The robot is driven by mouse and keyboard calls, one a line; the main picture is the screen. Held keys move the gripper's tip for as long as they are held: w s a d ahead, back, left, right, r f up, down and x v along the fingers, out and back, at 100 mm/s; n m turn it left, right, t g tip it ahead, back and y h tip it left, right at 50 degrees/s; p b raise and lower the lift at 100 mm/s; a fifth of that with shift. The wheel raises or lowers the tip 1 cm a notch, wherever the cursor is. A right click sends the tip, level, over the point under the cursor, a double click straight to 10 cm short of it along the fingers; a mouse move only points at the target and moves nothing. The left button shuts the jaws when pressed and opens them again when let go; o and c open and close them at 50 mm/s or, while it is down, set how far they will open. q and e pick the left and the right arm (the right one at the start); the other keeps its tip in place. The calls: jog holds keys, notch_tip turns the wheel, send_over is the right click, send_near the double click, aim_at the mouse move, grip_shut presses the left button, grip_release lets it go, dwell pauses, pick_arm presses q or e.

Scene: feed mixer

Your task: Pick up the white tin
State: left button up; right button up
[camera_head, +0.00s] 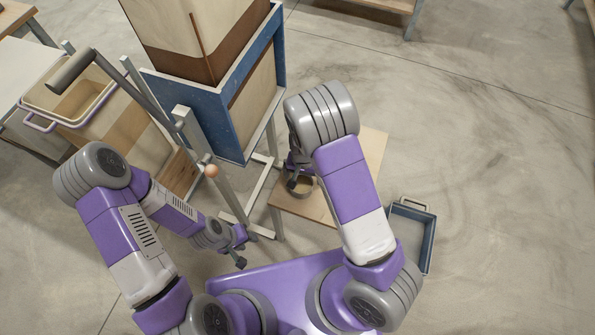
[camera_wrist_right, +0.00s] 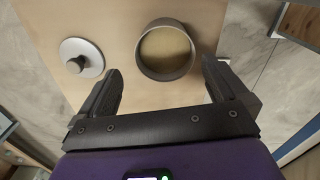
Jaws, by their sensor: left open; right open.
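An open round tin (camera_wrist_right: 166,50) with a greyish wall and a tan inside stands upright on a light wooden board. It also shows in the head view (camera_head: 307,188), partly hidden under my right gripper. I cannot clearly make out its white colour. My right gripper (camera_head: 299,174) is open. In the right wrist view its two fingers point towards the tin, one on each side, with gaps and no visible contact. A round whitish lid (camera_wrist_right: 91,60) with a grey knob lies on the board left of the tin. My left gripper (camera_head: 240,249) is open and empty, away from the tin.
The wooden board (camera_head: 370,155) is mostly bare. A blue-framed hopper (camera_head: 262,95) on metal legs stands close left of my right arm. A blue-grey tray (camera_head: 425,245) stands at the right. A wooden-sided bin (camera_head: 128,128) is at the left. Floor is free at the right.

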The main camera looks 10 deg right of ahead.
aim_at(301, 182)
jog(key=shift+w+a+f, duration=0.1)
jog(key=shift+w+f, duration=0.15)
jog(key=shift+w, duration=0.05)
jog(key=shift+s+f+b, duration=0.25)
jog(key=shift+f+b, duration=0.4)
jog(key=shift+f, duration=0.45)
notch_tip(301, 182, down, 4)
jog(key=shift+a+f+b, duration=0.1)
jog(key=shift+f+b, duration=0.1)
jog(key=shift+b, duration=0.75)
jog(key=shift+w, duration=0.1)
jog(key=shift+c, duration=0.5)
jog(key=c, duration=0.8)
jog(key=shift+r, duration=0.1)
